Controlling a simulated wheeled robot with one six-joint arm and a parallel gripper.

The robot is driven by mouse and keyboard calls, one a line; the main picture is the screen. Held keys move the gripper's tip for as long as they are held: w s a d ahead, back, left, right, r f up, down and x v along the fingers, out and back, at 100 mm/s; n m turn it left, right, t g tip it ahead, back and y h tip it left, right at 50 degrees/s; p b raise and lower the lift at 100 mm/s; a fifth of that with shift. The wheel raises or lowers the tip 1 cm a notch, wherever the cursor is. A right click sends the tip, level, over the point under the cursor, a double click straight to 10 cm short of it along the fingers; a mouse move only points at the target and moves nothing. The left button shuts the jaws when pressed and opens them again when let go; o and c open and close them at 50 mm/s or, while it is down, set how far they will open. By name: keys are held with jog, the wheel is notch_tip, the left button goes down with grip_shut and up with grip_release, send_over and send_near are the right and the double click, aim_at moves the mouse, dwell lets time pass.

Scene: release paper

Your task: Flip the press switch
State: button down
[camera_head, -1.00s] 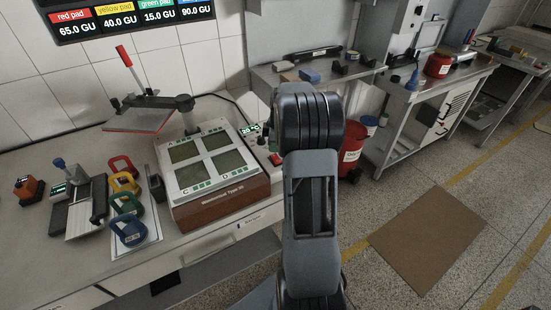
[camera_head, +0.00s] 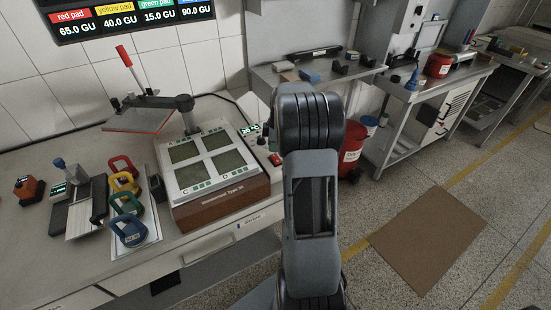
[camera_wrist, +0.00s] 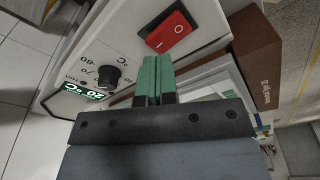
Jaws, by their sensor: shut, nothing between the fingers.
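The press (camera_head: 222,200) is a brown box with a white top and several green plates, standing on the bench at centre. Its red rocker switch (camera_wrist: 172,30) sits in a black frame on the white control panel, and also shows in the head view (camera_head: 276,160). Which side of the switch is pressed, I cannot tell. My gripper (camera_wrist: 157,62) has green fingers, shut and empty. Its tips are right beside the switch in the wrist view; contact is unclear. In the head view my arm hides the gripper.
A black knob (camera_wrist: 108,77) and a lit display (camera_wrist: 84,90) are beside the switch. A swing arm with a red lever (camera_head: 124,56) stands behind the press. Several coloured ring-handled pads (camera_head: 128,231) lie left of it. A red bin (camera_head: 352,148) stands right.

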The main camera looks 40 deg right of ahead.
aim_at(274, 155)
jog(key=shift+f+b, duration=0.9)
jog(key=shift+f, duration=0.25)
dwell(0.7)
jog(key=shift+r, duration=0.1)
jog(key=shift+r+p, duration=2.45)
jog(key=shift+r, duration=1)
